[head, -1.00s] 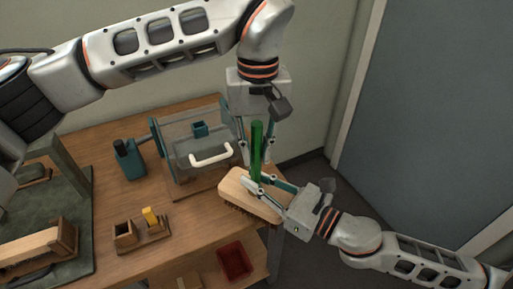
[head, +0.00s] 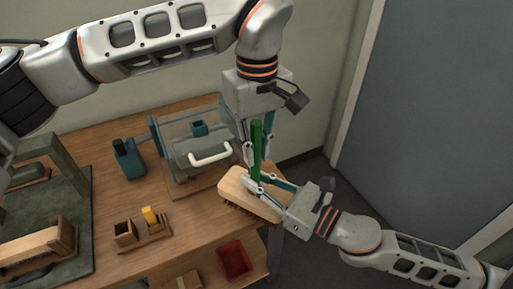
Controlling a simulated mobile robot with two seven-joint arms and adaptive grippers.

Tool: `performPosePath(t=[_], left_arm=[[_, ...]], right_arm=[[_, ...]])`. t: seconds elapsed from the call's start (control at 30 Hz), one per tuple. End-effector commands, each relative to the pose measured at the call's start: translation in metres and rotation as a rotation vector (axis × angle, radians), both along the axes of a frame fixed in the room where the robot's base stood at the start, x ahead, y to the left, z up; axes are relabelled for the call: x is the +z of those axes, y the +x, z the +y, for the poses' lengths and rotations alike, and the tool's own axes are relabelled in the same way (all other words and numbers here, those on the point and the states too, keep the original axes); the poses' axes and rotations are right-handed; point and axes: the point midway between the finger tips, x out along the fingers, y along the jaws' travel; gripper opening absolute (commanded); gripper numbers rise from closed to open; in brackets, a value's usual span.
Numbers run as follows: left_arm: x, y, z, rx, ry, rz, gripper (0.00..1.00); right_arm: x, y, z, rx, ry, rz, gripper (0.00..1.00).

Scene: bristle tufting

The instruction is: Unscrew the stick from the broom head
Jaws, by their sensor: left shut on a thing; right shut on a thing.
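A green stick (head: 257,145) stands upright at the wooden broom head (head: 234,186), whose dark bristles point down. The broom head is at the table's right corner. My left gripper (head: 253,172) comes down from above, its fingers around the stick, and is shut on it. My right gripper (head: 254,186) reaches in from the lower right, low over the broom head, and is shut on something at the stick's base. The fingers hide that spot, so I cannot tell whether it grips the head or the stick's lower end.
A clear box with a white handle (head: 211,155) stands just left of the broom head. A teal bottle (head: 128,160), a small wooden holder (head: 125,233) with a yellow block, and a green mat (head: 80,265) lie further left. A red bin (head: 234,262) sits on the lower shelf.

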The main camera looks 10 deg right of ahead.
Motion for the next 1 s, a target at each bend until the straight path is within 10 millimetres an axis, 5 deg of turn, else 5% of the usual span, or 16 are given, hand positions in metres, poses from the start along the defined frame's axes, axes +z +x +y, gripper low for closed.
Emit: performPosePath(t=[0.77, 0.8, 0.83, 1.0], left_arm=[[0.0006, -0.0004, -0.0003, 0.015, -0.001, 0.001, 0.0], [0.0006, -0.0004, -0.0003, 0.015, -0.001, 0.001, 0.2], [0.0006, -0.0004, -0.0003, 0.015, -0.001, 0.001, 0.28], [0.0004, -0.0002, -0.0002, 0.015, -0.001, 0.0, 0.32]], right_arm=[[0.0006, 0.0003, -0.0001, 0.0, 0.0, -0.001, 0.0], [0.0006, 0.0003, -0.0001, 0.0, 0.0, -0.001, 0.0], [0.0006, 0.0003, -0.0001, 0.0, 0.0, -0.001, 0.0], [0.0009, 0.0001, 0.0, 0.0, 0.0, -0.001, 0.0]])
